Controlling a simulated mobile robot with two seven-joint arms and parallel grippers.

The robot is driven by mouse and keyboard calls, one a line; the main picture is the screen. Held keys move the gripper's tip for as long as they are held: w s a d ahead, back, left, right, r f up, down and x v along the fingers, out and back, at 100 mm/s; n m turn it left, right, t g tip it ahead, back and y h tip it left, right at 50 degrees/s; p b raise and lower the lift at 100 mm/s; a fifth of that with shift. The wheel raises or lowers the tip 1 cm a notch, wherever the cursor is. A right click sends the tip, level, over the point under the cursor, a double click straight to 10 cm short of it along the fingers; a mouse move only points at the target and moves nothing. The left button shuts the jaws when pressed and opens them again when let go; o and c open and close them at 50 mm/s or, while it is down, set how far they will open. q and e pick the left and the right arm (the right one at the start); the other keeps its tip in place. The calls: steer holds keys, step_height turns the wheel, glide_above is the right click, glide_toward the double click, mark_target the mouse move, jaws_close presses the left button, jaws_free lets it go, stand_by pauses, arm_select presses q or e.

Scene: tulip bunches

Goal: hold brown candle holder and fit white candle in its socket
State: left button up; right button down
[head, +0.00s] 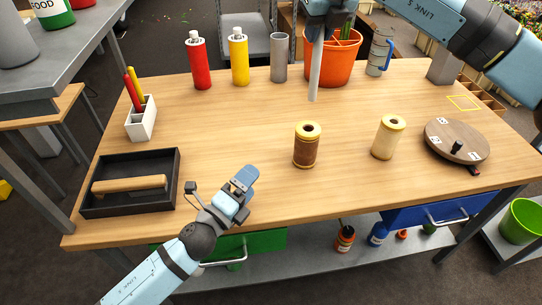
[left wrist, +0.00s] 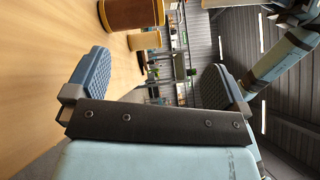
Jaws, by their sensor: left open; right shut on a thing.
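The brown candle holder (head: 306,151) stands upright on the table, with a cream top rim and a dark socket. It also shows at the top of the left wrist view (left wrist: 134,14). My left gripper (head: 247,181) is open and empty, low over the table's front, left of the brown holder and apart from it; its spread fingers show in the left wrist view (left wrist: 155,82). My right gripper (head: 319,20) is shut on the white candle (head: 315,72), which hangs nearly upright above the table, behind the brown holder.
A cream holder (head: 387,139) stands right of the brown one, near a round wooden board (head: 457,137). An orange pot (head: 345,66) stands behind the candle. A black tray (head: 128,206) and a white box (head: 141,124) are at left.

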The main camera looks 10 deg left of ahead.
mark_target(306, 139)
arm_select(q)
steer(key=w+d+m+g+h, duration=0.1)
steer(key=w+m, duration=0.2)
steer(key=m, duration=0.2)
steer(key=w+d+m+g+h, duration=0.1)
steer(key=w+m, duration=0.2)
steer(key=m, duration=0.3)
steer(key=w+d+m+g+h, duration=0.2)
steer(key=w+m, duration=0.1)
steer(key=m, duration=0.3)
steer(key=shift+w+f, duration=0.3)
steer(key=shift+f, duration=0.05)
steer(key=shift+w+d+f+m, duration=0.15)
steer(key=shift+w+m, duration=0.35)
steer(key=shift+m, duration=0.3)
steer(key=x, duration=1.1)
steer(key=shift+w+d+f, duration=0.15)
steer(key=shift+d+f, duration=0.05)
steer(key=shift+d, duration=0.05)
steer(key=c, duration=1.1)
